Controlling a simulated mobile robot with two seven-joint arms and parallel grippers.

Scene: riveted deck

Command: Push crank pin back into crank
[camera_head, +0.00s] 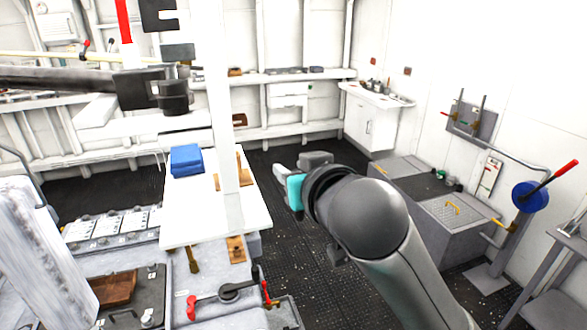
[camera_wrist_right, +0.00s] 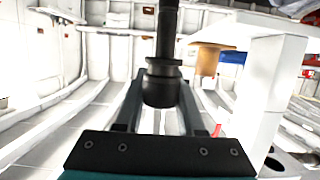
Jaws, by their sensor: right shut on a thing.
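My right gripper (camera_head: 281,178) reaches in from the lower right, past the right edge of the white table, with its turquoise palm seen side-on. In the right wrist view its two grey fingers (camera_wrist_right: 160,112) are closed around the lower end of a dark upright rod with a collar (camera_wrist_right: 162,72), which looks like the crank pin. In the head view I cannot make this rod out at the gripper. I cannot tell for certain which part is the crank; a dark bar with a black block and cylinder (camera_head: 172,97) shows at upper left.
A red-handled lever (camera_head: 230,292) lies in front. A blue wheel (camera_head: 530,196) and grey chest (camera_head: 452,215) stand right. Dark floor (camera_head: 290,265) is open.

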